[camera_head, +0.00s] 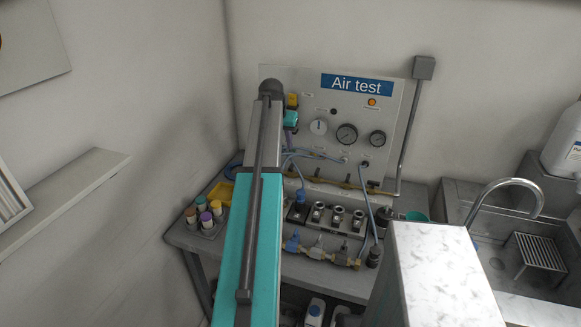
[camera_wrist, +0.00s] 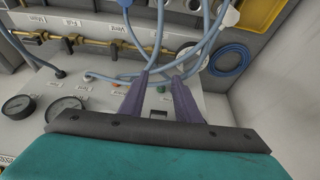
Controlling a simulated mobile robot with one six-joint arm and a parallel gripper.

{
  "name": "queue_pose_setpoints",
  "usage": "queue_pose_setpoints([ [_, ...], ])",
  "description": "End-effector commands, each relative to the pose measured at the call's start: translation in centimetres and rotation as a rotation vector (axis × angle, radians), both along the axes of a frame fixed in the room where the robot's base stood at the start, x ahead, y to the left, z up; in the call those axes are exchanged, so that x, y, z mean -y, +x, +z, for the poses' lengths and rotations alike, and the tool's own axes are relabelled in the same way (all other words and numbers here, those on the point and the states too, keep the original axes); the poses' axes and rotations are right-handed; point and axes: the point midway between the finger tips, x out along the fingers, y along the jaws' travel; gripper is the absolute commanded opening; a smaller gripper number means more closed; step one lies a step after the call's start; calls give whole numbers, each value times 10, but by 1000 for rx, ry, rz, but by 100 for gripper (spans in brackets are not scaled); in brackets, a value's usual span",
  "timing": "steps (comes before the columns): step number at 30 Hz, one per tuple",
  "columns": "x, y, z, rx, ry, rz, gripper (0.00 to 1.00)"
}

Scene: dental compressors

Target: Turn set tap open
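A brass pipe with small taps runs along the lower part of the Air test panel (camera_head: 290,90). The pipe (camera_head: 325,181) also crosses the top of the wrist view (camera_wrist: 90,45), where the panel appears turned over. Labels there seem to read Main, Full and Vent; I cannot make out which tap is the set tap. My gripper (camera_wrist: 160,80) shows two purple fingers standing apart, pointing toward the panel and blue hoses. It looks open, with nothing clearly held.
Blue hoses (camera_wrist: 205,45) loop close to the fingertips. Gauges (camera_wrist: 62,106) sit at the left in the wrist view. A bench (camera_head: 185,236) below carries fittings, coloured-capped containers (camera_head: 205,217) and a yellow tray (camera_head: 217,193). A sink with a curved faucet (camera_head: 508,184) is at the right.

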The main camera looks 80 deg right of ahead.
Motion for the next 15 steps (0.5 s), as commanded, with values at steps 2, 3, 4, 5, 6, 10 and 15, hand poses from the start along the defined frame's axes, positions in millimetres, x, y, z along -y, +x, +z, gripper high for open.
queue_pose_setpoints([
  [2,1,-5,0,0,0,-7,30],
  [3,2,-8,0,0,0,-10,30],
  [4,2,-9,0,0,0,-11,30],
  [5,2,-10,0,0,0,-13,30],
  [6,3,-12,0,-1,0,-14,30],
  [10,5,-15,-2,0,0,-18,30],
  [15,9,-17,-10,0,1,-20,30],
])
